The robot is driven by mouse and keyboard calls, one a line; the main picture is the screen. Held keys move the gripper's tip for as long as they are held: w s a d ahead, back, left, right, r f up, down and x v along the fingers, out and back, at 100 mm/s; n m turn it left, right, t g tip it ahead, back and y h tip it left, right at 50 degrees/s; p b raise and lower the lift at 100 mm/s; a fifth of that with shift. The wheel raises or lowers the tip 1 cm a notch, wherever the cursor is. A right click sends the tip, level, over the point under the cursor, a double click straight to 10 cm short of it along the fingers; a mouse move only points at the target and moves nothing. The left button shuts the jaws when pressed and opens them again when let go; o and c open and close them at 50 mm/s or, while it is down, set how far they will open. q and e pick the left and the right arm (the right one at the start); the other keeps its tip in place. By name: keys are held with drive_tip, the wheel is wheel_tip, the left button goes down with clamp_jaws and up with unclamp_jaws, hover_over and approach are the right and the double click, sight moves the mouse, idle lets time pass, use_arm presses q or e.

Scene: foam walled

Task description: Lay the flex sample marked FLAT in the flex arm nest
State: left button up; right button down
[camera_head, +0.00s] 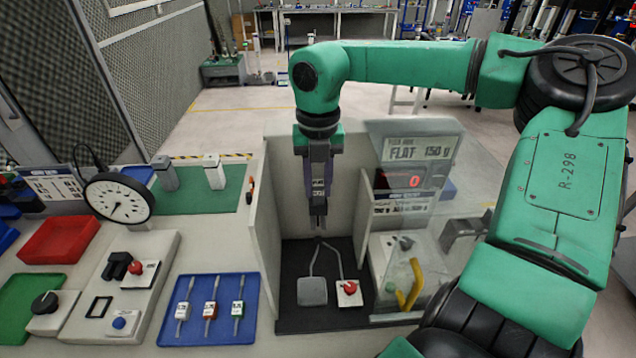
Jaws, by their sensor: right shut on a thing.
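My right gripper (318,218) points straight down inside the open-topped pale booth. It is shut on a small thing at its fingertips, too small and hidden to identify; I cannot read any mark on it. Below it, on a black mat (292,321), are a grey square pad (312,291) and a white block with a red knob (349,291). Thin grey lines run from near the fingertips' position to both; I cannot tell if they touch the gripper. A sign (419,149) on the booth reads FLAT 150 g. I cannot tell which part is the flex arm nest. My left gripper is out of view.
The booth's left wall (264,210) stands close beside the gripper; a clear panel (455,235) and yellow handle (409,283) are to its right. A blue tray (243,318) holds three labelled pieces. A dial gauge (119,198) and red tray (58,240) stand further left.

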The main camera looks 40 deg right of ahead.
drive_tip(key=shift+f, duration=0.4)
drive_tip(key=c, duration=0.6)
unclamp_jaws()
drive_tip(key=shift+r+b, duration=0.35)
wheel_tip(320, 180, up, 14)
drive_tip(key=shift+f+b, duration=0.1)
drive_tip(key=shift+b, duration=0.45)
